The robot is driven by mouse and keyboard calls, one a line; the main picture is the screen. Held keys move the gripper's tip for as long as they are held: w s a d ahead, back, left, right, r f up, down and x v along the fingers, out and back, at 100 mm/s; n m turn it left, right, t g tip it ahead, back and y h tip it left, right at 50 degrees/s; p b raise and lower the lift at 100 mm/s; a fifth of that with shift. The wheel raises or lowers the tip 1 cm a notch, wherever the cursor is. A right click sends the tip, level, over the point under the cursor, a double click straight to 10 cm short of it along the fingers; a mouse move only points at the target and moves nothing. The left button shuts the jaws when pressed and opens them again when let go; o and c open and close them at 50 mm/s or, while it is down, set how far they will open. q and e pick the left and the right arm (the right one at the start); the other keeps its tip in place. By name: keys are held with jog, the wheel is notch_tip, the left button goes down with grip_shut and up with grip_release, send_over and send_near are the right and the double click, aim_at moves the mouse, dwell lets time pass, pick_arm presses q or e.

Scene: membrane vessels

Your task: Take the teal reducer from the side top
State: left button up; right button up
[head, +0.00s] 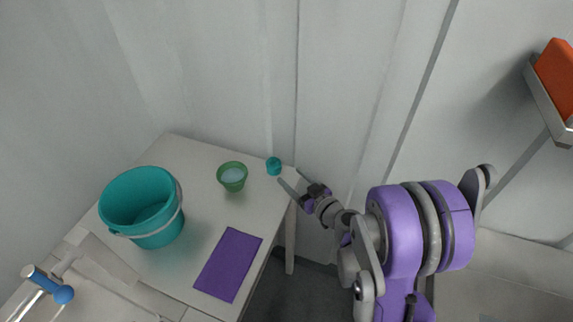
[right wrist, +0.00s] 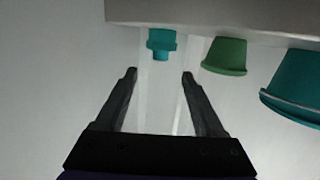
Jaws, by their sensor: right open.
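The teal reducer (head: 273,166) is a small stepped piece standing near the right back edge of the white side top (head: 190,150). My right gripper (head: 290,176) is open and empty, just right of the reducer at the table's edge, its fingers pointing towards it. In the right wrist view, which shows the table upside down, the reducer (right wrist: 161,42) lies ahead of the open fingers (right wrist: 160,74), roughly centred between them and apart from both. My left gripper is not in view.
A green cup (head: 232,176) stands left of the reducer, with a teal bucket (head: 140,205) farther left. A purple mat (head: 228,264) lies in front. A blue-ended fitting (head: 62,293) is at lower left. An orange block (head: 555,75) sits on a shelf at right. A pale wall rises behind.

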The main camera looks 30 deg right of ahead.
aim_at(276, 163)
jog(key=x, duration=0.4)
jog(key=shift+w+a, duration=0.15)
jog(key=shift+w, duration=0.2)
jog(key=x, duration=0.6)
grip_shut()
